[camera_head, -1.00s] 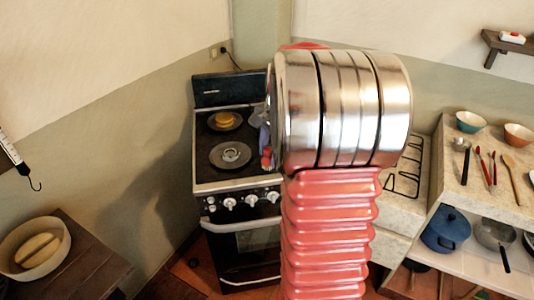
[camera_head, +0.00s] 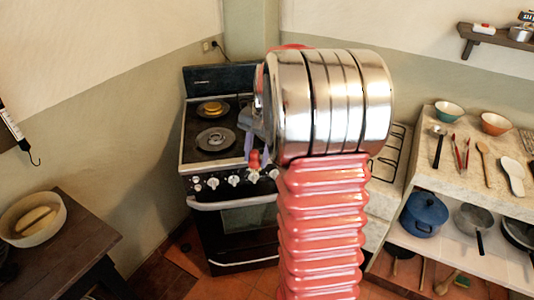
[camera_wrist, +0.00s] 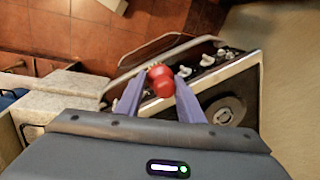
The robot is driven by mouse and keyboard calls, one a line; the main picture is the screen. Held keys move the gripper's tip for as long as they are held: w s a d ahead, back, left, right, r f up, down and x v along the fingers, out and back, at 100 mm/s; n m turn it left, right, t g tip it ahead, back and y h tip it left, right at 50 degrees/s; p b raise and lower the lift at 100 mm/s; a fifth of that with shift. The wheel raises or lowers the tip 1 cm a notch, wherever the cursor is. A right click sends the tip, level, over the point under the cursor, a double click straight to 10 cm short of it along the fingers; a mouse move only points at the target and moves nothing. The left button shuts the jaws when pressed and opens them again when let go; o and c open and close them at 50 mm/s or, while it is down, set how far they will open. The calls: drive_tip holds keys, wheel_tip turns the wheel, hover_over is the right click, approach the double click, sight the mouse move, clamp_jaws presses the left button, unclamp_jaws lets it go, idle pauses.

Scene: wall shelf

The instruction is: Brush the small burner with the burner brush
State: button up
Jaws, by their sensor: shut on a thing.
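The stove (camera_head: 230,190) is black with white knobs. A dark round burner (camera_head: 216,139) with a grey ring is on its front left; a burner (camera_wrist: 226,110) also shows in the wrist view, right of my gripper. A farther burner (camera_head: 212,108) carries something yellow. I cannot tell which is the small one. My gripper (camera_wrist: 160,88) has its purple fingers shut on a red, rounded piece (camera_wrist: 160,80), likely the burner brush's handle; no bristles show. In the head view the red piece (camera_head: 254,159) is by the stove's front edge, and my arm hides the stove's right side.
A counter (camera_head: 455,150) at right holds bowls and utensils, with a blue pot (camera_head: 424,214) and pans below. A dark table (camera_head: 65,245) with a bowl (camera_head: 32,218) stands at left. A small wall shelf (camera_head: 500,38) is at upper right.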

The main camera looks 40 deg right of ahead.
drive_tip(key=w+a+f+n, duration=0.2)
drive_tip(key=a+f+n, duration=0.1)
drive_tip(key=a, duration=0.6)
drive_tip(key=w+a+f+n+g, duration=0.1)
drive_tip(key=w+a+f+n, duration=0.2)
drive_tip(key=a, duration=0.6)
drive_tip(key=w+a+f+n+y, duration=0.1)
drive_tip(key=w+a+f+n, duration=0.2)
drive_tip(key=a+n, duration=0.3)
drive_tip(key=a, duration=0.4)
drive_tip(key=shift+n+g, duration=0.3)
drive_tip(key=shift+g, duration=0.1)
drive_tip(key=shift+a, duration=0.15)
